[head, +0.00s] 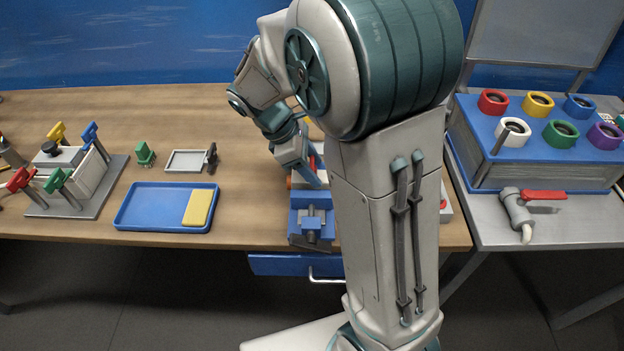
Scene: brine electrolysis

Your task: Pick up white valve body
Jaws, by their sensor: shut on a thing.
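My gripper (303,172) points down just above a blue vise (311,222) near the front edge of the wooden table. It is shut on a pale piece with an orange end, apparently the white valve body, at the top of the vise. The gripper hides most of that piece, so I cannot tell whether it is clear of the vise jaws. My arm also covers the area just right of the vise.
A blue tray (150,207) with a yellow block (198,208) lies to the left. A clamp fixture (75,178) stands further left. On the grey right table are a box with coloured rings (540,150) and a red-handled tap (517,211).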

